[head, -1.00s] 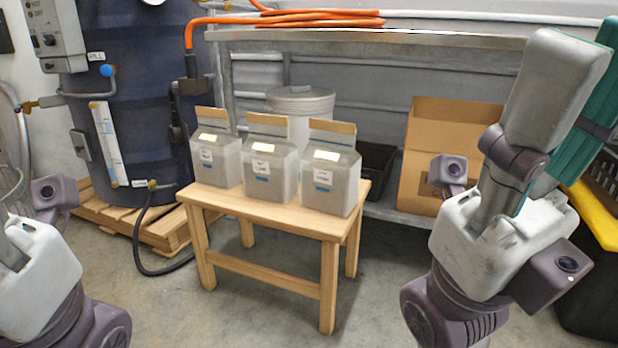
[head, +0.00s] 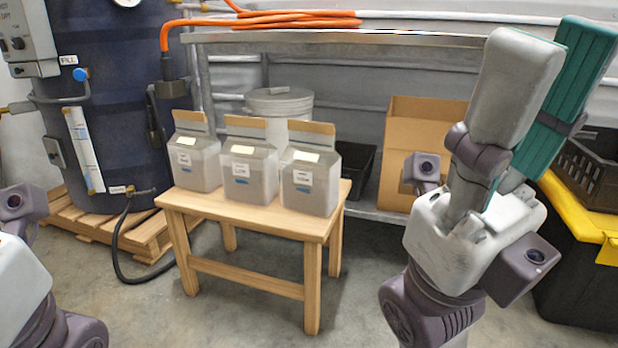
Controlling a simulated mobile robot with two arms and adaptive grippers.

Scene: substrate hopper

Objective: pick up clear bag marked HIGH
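Three clear bags with tan folded tops stand upright in a row on a small wooden table (head: 240,212): a left bag (head: 198,171), a middle bag (head: 248,182) and a right bag (head: 309,190). Each has a white label with a blue mark; the writing is too small to read, so I cannot tell which says HIGH. My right gripper (head: 546,80) points up at the right, apart from the bags. Its grey-backed and teal-padded fingers look apart and empty. My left gripper's base (head: 22,285) shows at the lower left; its fingers are out of frame.
A dark blue tank (head: 105,110) on a wooden pallet (head: 85,222) stands left. Behind the table are a metal bench (head: 400,40), a white bucket (head: 280,103) and an open cardboard box (head: 395,180). A black bin with yellow lid (head: 585,215) stands right. A black hose lies left of the table.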

